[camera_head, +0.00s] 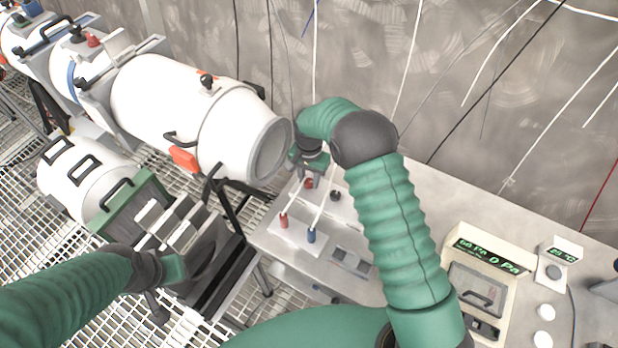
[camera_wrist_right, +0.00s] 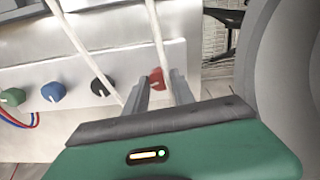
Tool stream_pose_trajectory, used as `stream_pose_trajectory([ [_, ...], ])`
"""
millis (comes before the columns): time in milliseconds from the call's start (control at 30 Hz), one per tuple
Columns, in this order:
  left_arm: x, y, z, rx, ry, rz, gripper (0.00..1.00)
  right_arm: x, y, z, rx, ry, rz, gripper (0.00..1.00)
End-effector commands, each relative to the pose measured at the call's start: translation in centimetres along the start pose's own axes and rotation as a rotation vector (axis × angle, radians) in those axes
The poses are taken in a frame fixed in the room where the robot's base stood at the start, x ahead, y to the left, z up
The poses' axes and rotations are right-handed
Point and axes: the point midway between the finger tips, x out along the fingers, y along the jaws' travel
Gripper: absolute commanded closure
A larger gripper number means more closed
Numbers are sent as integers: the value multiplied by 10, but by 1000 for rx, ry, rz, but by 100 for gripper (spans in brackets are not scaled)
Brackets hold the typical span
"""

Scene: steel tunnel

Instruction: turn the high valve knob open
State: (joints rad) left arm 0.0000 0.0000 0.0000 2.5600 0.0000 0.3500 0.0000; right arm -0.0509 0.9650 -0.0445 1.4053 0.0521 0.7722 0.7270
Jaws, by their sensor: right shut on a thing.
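My right gripper (camera_head: 309,172) reaches down to a pale control panel on the bench. In the right wrist view its two grey fingers (camera_wrist_right: 162,84) are closed around a small red knob (camera_wrist_right: 157,76), one finger on each side. The red knob also shows below the gripper in the head view (camera_head: 308,184). No label on the knob is readable, and I cannot tell how far it is turned. My left gripper (camera_head: 158,300) is at the lower left over dark equipment, apart from the panel; its fingers are not clear.
Beside the red knob are a black knob (camera_wrist_right: 101,86), a blue knob (camera_wrist_right: 53,91) and a green knob (camera_wrist_right: 13,97). White cables hang in front of the panel. A large white cylinder (camera_head: 165,98) stands close left of my right gripper. A pressure display (camera_head: 489,252) sits right of my right arm.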

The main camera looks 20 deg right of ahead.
Motion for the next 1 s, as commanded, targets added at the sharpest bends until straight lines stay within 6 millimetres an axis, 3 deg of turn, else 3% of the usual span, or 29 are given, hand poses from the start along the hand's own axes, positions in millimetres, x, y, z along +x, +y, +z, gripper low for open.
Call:
stream_pose_trajectory([
  [400,-4,0,-1,0,0,0,100,-2,-2,-1,254,4,-5,100],
  [1000,-4,0,-1,0,0,0,100,-2,-2,-2,316,4,-6,100],
])
